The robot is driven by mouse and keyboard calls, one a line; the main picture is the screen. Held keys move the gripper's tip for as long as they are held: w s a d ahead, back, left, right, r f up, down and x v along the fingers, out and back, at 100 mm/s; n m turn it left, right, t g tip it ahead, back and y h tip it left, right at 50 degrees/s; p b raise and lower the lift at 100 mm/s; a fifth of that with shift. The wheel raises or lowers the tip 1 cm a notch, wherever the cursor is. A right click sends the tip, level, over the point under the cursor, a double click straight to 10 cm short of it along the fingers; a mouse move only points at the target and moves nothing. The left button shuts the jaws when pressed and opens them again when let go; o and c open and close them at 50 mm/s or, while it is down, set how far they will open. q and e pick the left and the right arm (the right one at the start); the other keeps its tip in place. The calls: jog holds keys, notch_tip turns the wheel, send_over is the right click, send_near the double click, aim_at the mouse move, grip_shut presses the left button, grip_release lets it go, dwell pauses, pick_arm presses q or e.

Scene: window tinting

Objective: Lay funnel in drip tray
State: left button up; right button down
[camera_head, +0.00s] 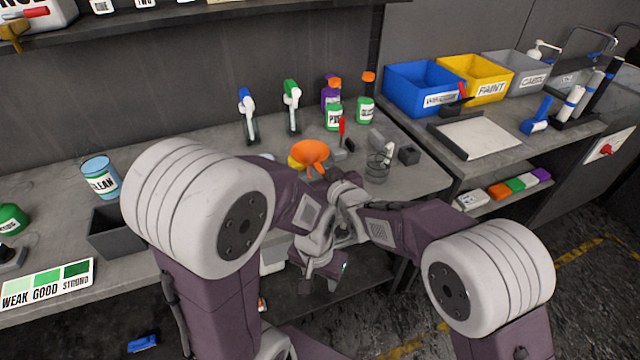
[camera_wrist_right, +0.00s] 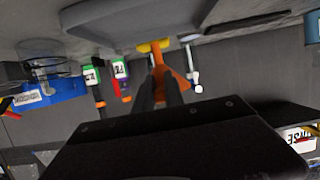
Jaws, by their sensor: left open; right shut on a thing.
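My right gripper (camera_head: 322,178) is shut on the funnel's spout. In the right wrist view the funnel (camera_wrist_right: 171,76) shows between the dark fingers. My left gripper (camera_head: 323,266) is lower, near the bench's front edge, empty and open; its fingers are partly hidden. A shallow dark-rimmed tray (camera_head: 478,137) with a pale floor lies on the right bench. A deeper dark open tray (camera_head: 110,231) stands at the left. Neither carries a label naming it as the drip tray.
A glass beaker (camera_head: 377,168) and a small dark block (camera_head: 408,154) stand right of the funnel. Spray bottles (camera_head: 291,108) and capped bottles (camera_head: 366,98) stand behind. Blue (camera_head: 424,87) and yellow (camera_head: 475,77) bins stand at the right. My arms hide much of the front edge.

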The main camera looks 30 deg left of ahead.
notch_tip(320, 180, down, 4)
jog(key=shift+r, duration=0.1)
jog(key=shift+f+b, duration=0.2)
jog(key=shift+b, duration=0.15)
jog(key=c, duration=1.4)
grip_release()
jog(key=shift+r, duration=0.2)
